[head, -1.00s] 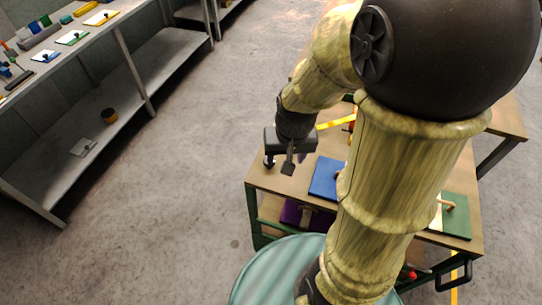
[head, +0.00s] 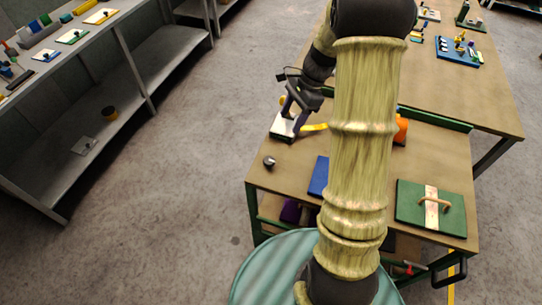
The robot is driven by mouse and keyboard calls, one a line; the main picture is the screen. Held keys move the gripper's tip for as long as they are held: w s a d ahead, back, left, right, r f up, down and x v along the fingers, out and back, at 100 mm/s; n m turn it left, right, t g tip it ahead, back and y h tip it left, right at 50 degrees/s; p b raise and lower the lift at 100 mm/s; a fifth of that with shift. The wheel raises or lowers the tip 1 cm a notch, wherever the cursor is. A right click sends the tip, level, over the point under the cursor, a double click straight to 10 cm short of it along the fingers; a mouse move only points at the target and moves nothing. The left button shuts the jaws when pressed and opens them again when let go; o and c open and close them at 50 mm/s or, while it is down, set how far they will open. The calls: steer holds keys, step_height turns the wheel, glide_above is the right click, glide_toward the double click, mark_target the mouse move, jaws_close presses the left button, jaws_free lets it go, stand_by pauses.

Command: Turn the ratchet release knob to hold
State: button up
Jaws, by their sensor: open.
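My gripper (head: 293,113) is open at the back left of the wooden bench, its dark fingers pointing down over a small white block or plate (head: 277,131). A yellow strip (head: 315,127) sticks out to the right of the white piece, and a bit of yellow shows behind the fingers. I cannot tell whether the fingers touch anything there. A small dark knob (head: 269,161) stands on the bench top nearer the front left corner. No marking shows which part is the ratchet release knob or where hold lies; my arm and fingers hide part of this area.
A blue plate (head: 318,176) lies partly behind my arm. A green board (head: 413,213) with a wooden handle lies at the right. An orange object (head: 401,130) stands behind my arm. A second table (head: 490,110) adjoins at the back. Grey shelving (head: 95,80) stands at the left across clear floor.

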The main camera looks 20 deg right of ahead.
mark_target(269, 160)
steer(key=p+x, duration=0.2)
steer(key=x, duration=1.5)
steer(key=shift+f, duration=0.15)
steer(key=c, duration=1)
steer(key=shift+w, duration=0.1)
